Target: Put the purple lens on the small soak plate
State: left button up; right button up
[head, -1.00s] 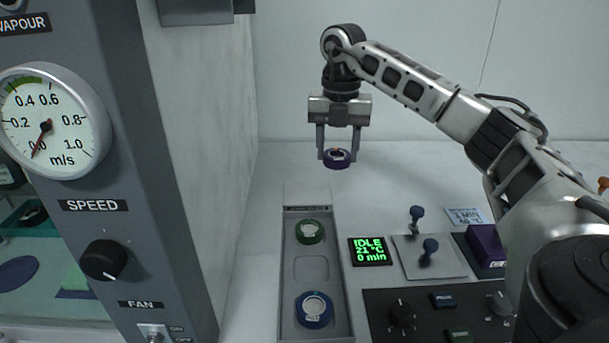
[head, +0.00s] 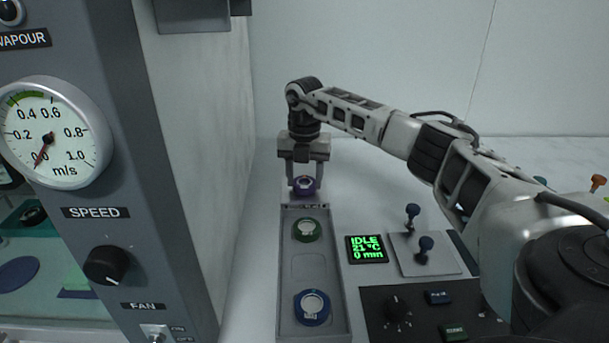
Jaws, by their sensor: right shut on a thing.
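My right gripper (head: 304,180) is shut on the purple lens (head: 305,189), a small purple ring with a pale centre. It holds the lens low, just beyond the far end of the long grey tray. A pale flat plate (head: 287,197) shows faintly there, mostly hidden behind the lens and fingers; it looks like the small soak plate, but I cannot be sure. I cannot tell whether the lens touches it. My left gripper is not in view.
The grey tray (head: 285,262) holds a green ring (head: 306,229) and a blue ring (head: 312,307), with an empty recess between. To its right are a display reading IDLE (head: 367,249), a plate with blue knobs (head: 440,262) and a dark control panel (head: 373,315). A gauge cabinet (head: 150,215) stands left.

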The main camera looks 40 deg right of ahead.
aim_at(304, 181)
jog(key=shift+f, duration=0.15)
jog(key=o, duration=1)
notch_tip(304, 181, up, 12)
jog(key=shift+r, duration=0.2)
